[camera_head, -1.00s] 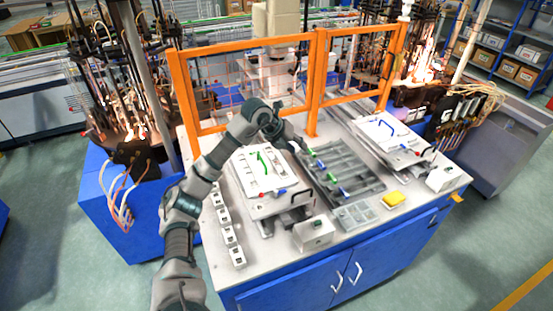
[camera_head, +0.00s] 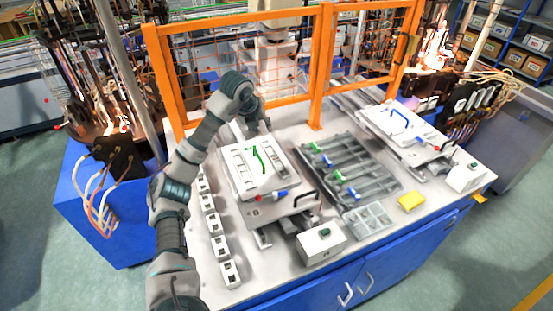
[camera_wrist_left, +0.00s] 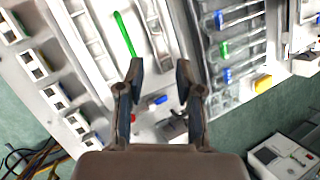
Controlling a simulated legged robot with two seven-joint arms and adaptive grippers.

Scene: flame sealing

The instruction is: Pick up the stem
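A thin green stem (camera_head: 259,160) lies on the white left fixture plate (camera_head: 234,172). It also shows in the wrist view (camera_wrist_left: 124,33), beyond the left fingertip. Several stems with green ends (camera_head: 313,146) and blue ends (camera_head: 352,193) lie in the grey slotted rack (camera_head: 385,187) right of the plate. My left gripper (camera_wrist_left: 160,72) is open, with nothing between its fingers. In the head view, it hangs near the back edge of the left plate, mostly hidden by its own wrist. My right gripper is not in view.
Small white sockets (camera_head: 213,224) line the table's left side. An orange fence (camera_head: 240,22) stands behind the fixtures. A control box (camera_head: 321,243), a clear divided tray (camera_head: 368,219) and a yellow block (camera_head: 411,201) are at the front. A second fixture (camera_head: 407,128) stands right.

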